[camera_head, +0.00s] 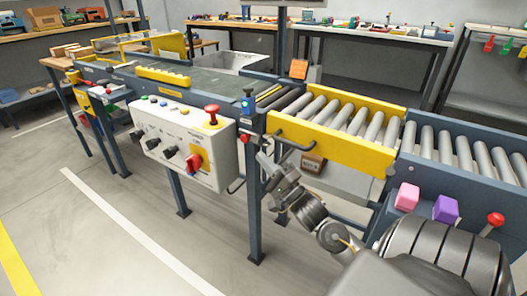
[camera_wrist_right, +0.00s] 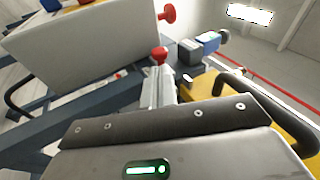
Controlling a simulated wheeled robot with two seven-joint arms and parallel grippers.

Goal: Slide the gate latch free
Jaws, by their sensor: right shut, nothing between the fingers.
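The yellow gate panel (camera_head: 345,148) stands in front of the rollers, with a black bar handle (camera_head: 292,138) at its left end. The handle also shows at the right of the right wrist view (camera_wrist_right: 275,105). A small red knob (camera_wrist_right: 159,55), which looks like the latch knob, shows just beyond my fingertips in that view; in the head view a small reddish spot (camera_head: 244,138) by the blue post may be it. My right gripper (camera_head: 264,160) is shut and empty, low and left of the handle. Whether it touches the knob is unclear. My left gripper is not in view.
The white control box (camera_head: 182,145) with a red mushroom button (camera_head: 212,113) stands left of the gripper. The blue post (camera_head: 254,205) is close beside it. Pink (camera_head: 407,197) and purple (camera_head: 446,208) blocks sit on the right-hand frame. Floor in front is clear.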

